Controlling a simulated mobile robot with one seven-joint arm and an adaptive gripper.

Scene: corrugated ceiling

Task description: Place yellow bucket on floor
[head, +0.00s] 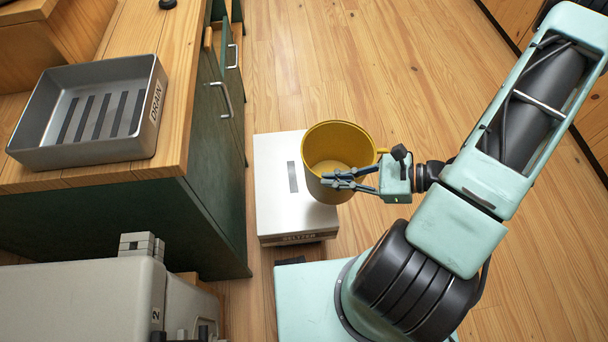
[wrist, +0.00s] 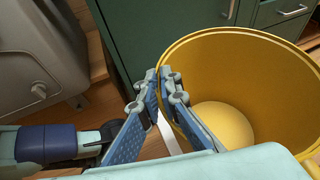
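The yellow bucket (head: 332,139) is upright and empty, with a side handle at its right in the head view. It overlaps the right part of a white box; I cannot tell whether it rests on the box or hangs just above it. My gripper (head: 328,180) is at the bucket's near side. In the wrist view the bucket (wrist: 265,75) fills the right, and my gripper's fingertips (wrist: 158,77) are close together at its rim, seemingly pinching the wall, one finger inside and one outside. The wooden floor (head: 430,100) shows beyond.
The white box (head: 272,200) lies on the floor beside the green cabinet (head: 200,200). A grey drain tray (head: 60,155) sits on the wooden counter. Drawers with handles (head: 226,98) stick out a little. Open floor lies behind and right of the bucket. A grey case (head: 80,300) stands at lower left.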

